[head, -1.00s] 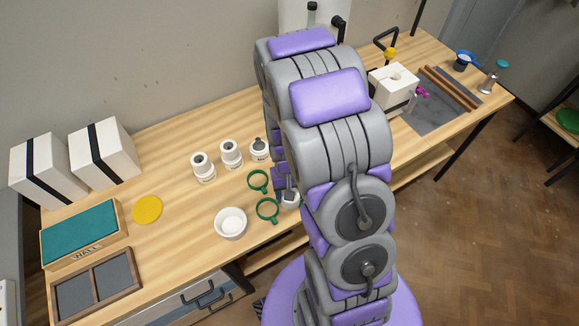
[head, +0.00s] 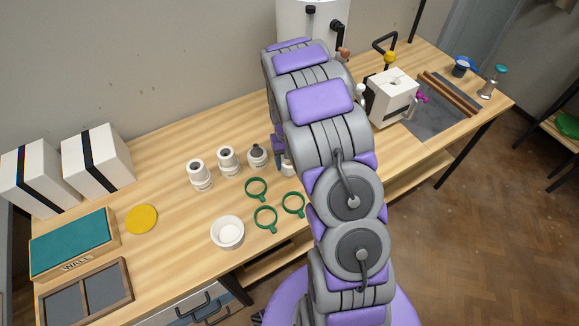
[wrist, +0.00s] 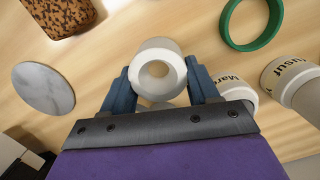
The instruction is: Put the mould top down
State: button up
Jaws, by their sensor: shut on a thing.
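My gripper (wrist: 157,72) is shut on a white round piece (wrist: 158,54) with a hole through its middle; the blue fingers press its sides. The piece shows partly in the head view (head: 287,169), beside my arm, near the labelled jars. Whether it is the mould top, and whether it touches the table, I cannot tell. A white block (head: 389,104) with a hole in its top and a dark strap stands at the right of the table. My arm hides part of the table behind it.
White jars (head: 201,178) stand left of the held piece. Green rings (head: 265,228) and a white bowl (head: 229,243) lie in front. A marble disc (wrist: 43,88) and a speckled brown block (wrist: 58,14) show in the wrist view. Bare wood lies around the yellow disc (head: 142,219).

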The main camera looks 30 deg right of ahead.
aim_at(287, 162)
jog(key=shift+w+a, duration=0.15)
jog(key=shift+a, duration=0.1)
jog(key=shift+a+f, duration=0.2)
jog(key=f, duration=0.1)
jog(key=f+b, duration=0.1)
jog(key=f, duration=0.1)
jog(key=shift+d+f, duration=0.15)
jog(key=shift+d, duration=0.5)
jog(key=o, duration=0.7)
jog(key=shift+a, duration=0.1)
jog(key=o, duration=0.4)
jog(key=shift+a, duration=0.4)
